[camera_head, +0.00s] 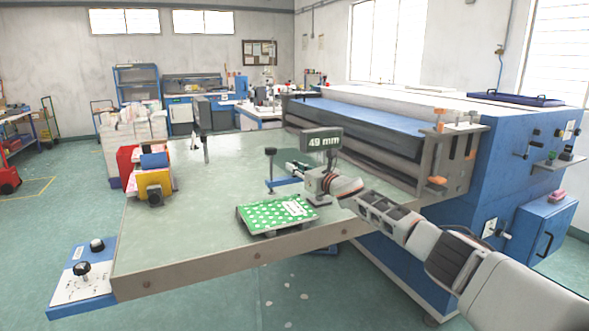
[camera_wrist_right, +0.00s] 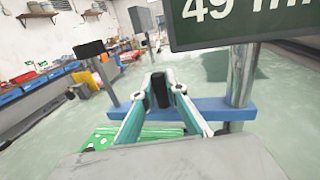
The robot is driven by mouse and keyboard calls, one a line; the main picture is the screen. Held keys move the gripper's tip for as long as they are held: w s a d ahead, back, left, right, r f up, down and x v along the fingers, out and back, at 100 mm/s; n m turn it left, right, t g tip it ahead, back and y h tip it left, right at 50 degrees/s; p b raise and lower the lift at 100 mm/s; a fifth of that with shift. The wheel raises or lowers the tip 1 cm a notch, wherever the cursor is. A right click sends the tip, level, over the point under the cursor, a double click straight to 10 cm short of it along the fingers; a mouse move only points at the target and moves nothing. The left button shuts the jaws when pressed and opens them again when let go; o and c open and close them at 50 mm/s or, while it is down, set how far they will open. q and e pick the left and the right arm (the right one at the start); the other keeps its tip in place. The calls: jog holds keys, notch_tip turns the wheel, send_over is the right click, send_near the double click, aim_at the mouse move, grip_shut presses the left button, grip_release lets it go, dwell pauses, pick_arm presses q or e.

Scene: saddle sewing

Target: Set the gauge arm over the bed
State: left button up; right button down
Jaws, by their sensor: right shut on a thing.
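The gauge arm (camera_head: 285,182) is a blue bar with a black-knobbed upright at its left end and a dark display reading 49 mm (camera_head: 323,141) near its right end. It stands over the pale green bed (camera_head: 200,235); whether it touches the surface I cannot tell. My right gripper (camera_head: 307,180) is at the arm, beside the display post. In the right wrist view its fingers (camera_wrist_right: 168,92) are closed on a small dark part in front of the blue bar (camera_wrist_right: 210,108). The display (camera_wrist_right: 242,22) shows there too, partly cut off. My left gripper is not in view.
A green dotted pad (camera_head: 275,215) lies near the bed's front edge, below my right gripper. A blue roller machine (camera_head: 375,125) borders the bed's right side. Red and yellow items (camera_head: 150,180) stand at the left edge. A knobbed plate (camera_head: 82,275) is at the front left corner.

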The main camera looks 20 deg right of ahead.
dwell(0.4)
jog(key=c, duration=2)
grip_release()
jog(key=shift+s+r, duration=0.1)
jog(key=shift+s+d, duration=0.15)
jog(key=shift+s, duration=0.25)
jog(key=shift+v, duration=5.55)
